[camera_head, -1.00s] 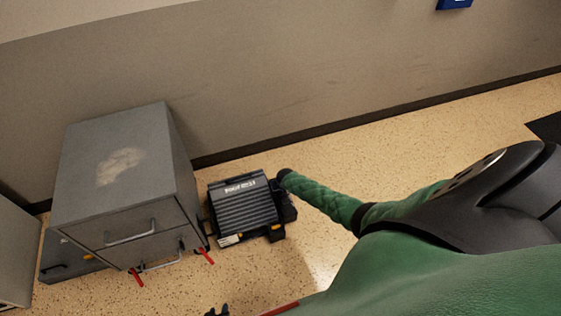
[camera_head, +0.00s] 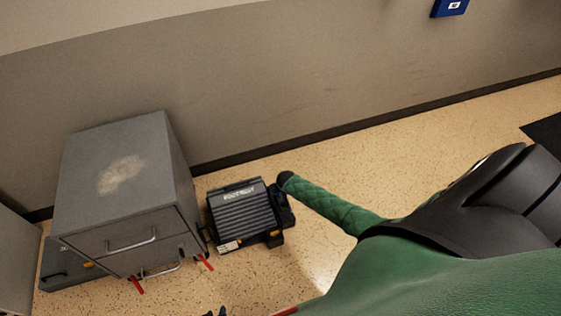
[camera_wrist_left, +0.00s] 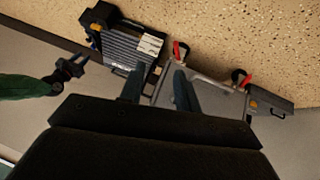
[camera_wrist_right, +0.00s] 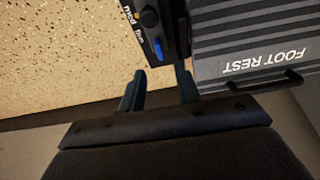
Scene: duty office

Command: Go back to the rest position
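In the left wrist view, my left gripper (camera_wrist_left: 159,70) has its two fingers apart with nothing between them. The footrest and cabinet front show past its tips. In the head view, only small dark tips (camera_head: 216,312) at the bottom edge appear to be this gripper. In the right wrist view, my right gripper (camera_wrist_right: 159,68) has its fingers apart and empty, with the footrest and a dark panel with a blue knob (camera_wrist_right: 155,44) beyond them. I cannot pick it out in the head view. A dark claw on a green arm (camera_wrist_left: 68,70) shows at the left wrist view's left.
A grey cabinet (camera_head: 120,165) with metal handles and red levers stands left of the black footrest (camera_head: 242,218), near the wall (camera_head: 300,80). A green padded shape with black parts (camera_head: 440,285) fills the lower right. Speckled floor (camera_head: 440,130) is clear beside the wall.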

